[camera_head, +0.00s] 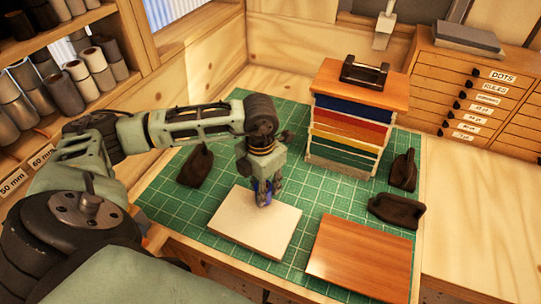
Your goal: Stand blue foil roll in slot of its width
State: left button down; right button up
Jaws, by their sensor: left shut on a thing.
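The blue foil roll (263,197) shows only in part between the fingers of my left gripper (263,190). That gripper points down and is shut on it, over the pale board (255,222). I cannot tell whether the roll touches the board. The slotted shelf (78,114) at the left holds several grey and dark rolls. Its front edge bears labels reading "50 mm" (11,184) and "60 mm" (41,158). My left arm hides part of the shelf's lower front. My right gripper is not in view.
A green cutting mat (175,215) covers the bench. A brown wooden board (361,258) lies front right. A small cabinet with coloured drawers (347,113) stands behind. Dark tool-like objects (196,165) (404,170) (396,209) lie around. A labelled drawer cabinet (470,95) stands back right.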

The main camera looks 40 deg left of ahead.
pick_arm(q)
jog(key=s+d, duration=0.1)
jog(key=s, duration=0.3)
jog(key=s+d+b, duration=0.1)
jog(key=s, duration=0.3)
jog(key=s+d+b, duration=0.1)
jog(key=s, duration=0.3)
jog(key=shift+f, duration=0.2)
jog(key=s, duration=0.1)
jog(key=s+p, duration=0.1)
jog(key=s+r, duration=0.1)
jog(key=shift+s+d, duration=0.25)
jog(key=shift+d, duration=0.1)
jog(key=s+p, duration=0.1)
jog(key=p, duration=0.1)
jog(key=s+d+p, duration=0.1)
jog(key=s+p, duration=0.3)
jog(key=shift+s+d+f+p, duration=0.1)
jog(key=shift+d+f+p, duration=0.05)
jog(key=shift+f+p, duration=0.2)
